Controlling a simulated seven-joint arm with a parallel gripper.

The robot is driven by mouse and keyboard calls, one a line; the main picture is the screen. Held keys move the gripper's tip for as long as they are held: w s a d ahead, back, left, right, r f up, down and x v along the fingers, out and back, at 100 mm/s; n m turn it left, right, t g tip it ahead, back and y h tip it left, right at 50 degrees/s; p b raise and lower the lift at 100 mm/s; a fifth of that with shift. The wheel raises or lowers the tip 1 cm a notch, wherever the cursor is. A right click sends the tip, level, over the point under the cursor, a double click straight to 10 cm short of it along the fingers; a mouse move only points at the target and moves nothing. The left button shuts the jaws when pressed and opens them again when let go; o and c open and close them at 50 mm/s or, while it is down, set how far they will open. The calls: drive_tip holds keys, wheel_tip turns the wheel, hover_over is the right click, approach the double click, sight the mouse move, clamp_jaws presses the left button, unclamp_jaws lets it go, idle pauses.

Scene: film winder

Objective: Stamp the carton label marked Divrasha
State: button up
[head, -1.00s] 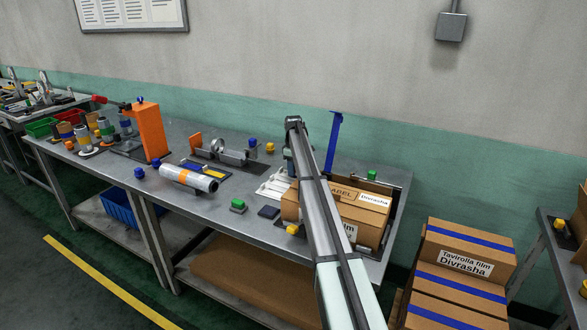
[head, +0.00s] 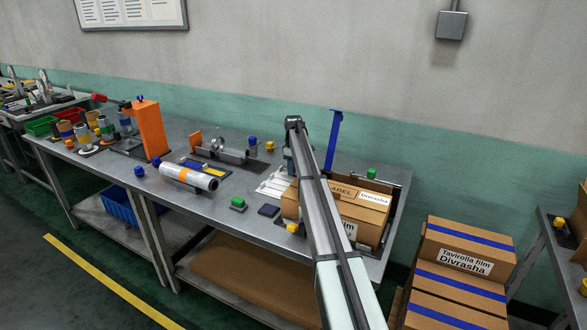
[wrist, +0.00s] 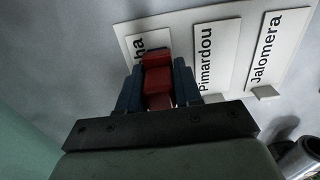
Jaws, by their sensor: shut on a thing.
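My gripper (wrist: 157,72) is shut on a red stamp (wrist: 158,84), held between its two dark blue fingers. In the wrist view, the stamp is over a white label card (wrist: 140,38) whose visible letters end in "ha"; the rest of its word is hidden. I cannot tell whether the stamp touches it. Beside it lie the Pimardou card (wrist: 217,52) and the Jalomera card (wrist: 278,45). In the head view, my arm hides the gripper and stamp. An open-bench carton (head: 365,220) carries a white Divrasha label (head: 375,198) on top.
The white cards (head: 272,186) lie left of my arm on the grey bench. A dark pad (head: 268,210), a green block (head: 238,204) and a yellow knob (head: 292,229) are nearby. A film roll (head: 188,175) lies further left. Stacked Divrasha cartons (head: 465,260) stand at right.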

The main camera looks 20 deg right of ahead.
drive_tip(key=shift+r, duration=3.5)
